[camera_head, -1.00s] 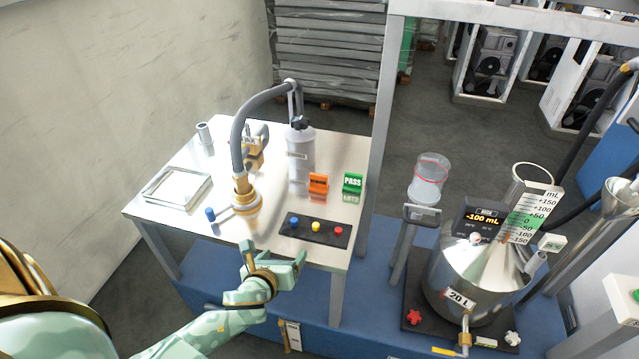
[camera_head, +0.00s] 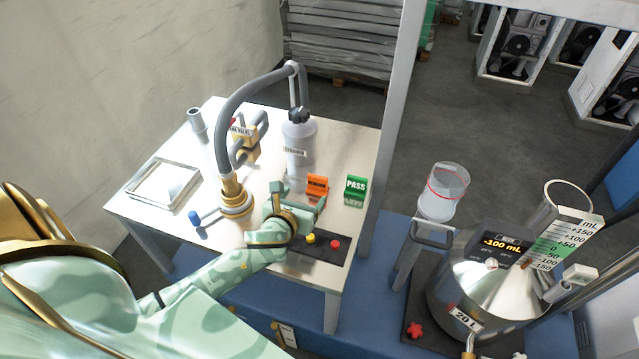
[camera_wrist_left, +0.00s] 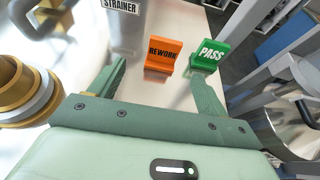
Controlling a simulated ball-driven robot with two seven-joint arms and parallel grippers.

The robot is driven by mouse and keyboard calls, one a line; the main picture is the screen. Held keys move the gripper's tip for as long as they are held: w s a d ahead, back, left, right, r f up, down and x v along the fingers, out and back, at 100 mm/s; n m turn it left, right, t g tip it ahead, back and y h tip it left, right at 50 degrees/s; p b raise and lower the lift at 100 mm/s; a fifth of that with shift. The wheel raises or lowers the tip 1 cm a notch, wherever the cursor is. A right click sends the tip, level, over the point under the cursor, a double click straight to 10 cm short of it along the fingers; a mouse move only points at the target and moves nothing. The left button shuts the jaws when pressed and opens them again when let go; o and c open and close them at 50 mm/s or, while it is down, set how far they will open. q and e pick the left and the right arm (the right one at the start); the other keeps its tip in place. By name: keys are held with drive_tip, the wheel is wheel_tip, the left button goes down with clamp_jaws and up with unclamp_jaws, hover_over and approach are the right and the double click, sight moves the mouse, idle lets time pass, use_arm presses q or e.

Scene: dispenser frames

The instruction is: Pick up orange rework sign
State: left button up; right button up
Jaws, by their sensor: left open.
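The orange rework sign (camera_head: 317,187) stands on the white table beside the green PASS sign (camera_head: 355,188). In the left wrist view the rework sign (camera_wrist_left: 163,55) is ahead of my left gripper, between the lines of its two fingers, with its lettering facing me. The PASS sign (camera_wrist_left: 209,54) stands just to its right, beyond the right finger. My left gripper (camera_head: 300,197) is open and empty, close in front of the rework sign and over the back of the black button panel (camera_head: 322,249). My right gripper is not in view.
A grey strainer cylinder (camera_head: 299,150) stands behind the rework sign. A brass nozzle with a hose (camera_head: 236,200) is left of my gripper. A silver tray (camera_head: 163,184) lies at the table's left. A grey post (camera_head: 391,130) rises along the table's right side.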

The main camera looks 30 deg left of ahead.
sight(317, 184)
use_arm(q)
drive_tip(key=b+x, duration=0.1)
drive_tip(key=x, duration=0.5)
drive_tip(key=shift+w+f, duration=0.1)
drive_tip(key=shift+f, duration=0.15)
drive_tip(key=shift+w+a+f+b, duration=0.1)
drive_tip(key=shift+w+a+b, duration=0.05)
drive_tip(key=shift+w+b, duration=0.35)
drive_tip(key=x, duration=0.1)
drive_tip(key=b+x, duration=0.1)
drive_tip(key=x, duration=0.1)
drive_tip(key=b+x, duration=0.1)
drive_tip(key=x, duration=0.1)
drive_tip(key=shift+w+d+f, duration=0.1)
drive_tip(key=shift+w+d, duration=0.05)
drive_tip(key=shift+d, duration=0.15)
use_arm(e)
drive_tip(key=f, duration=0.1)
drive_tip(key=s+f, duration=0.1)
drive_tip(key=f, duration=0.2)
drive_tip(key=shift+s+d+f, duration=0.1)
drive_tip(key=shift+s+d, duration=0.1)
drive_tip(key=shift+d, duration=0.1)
use_arm(q)
drive_tip(key=c, duration=1.1)
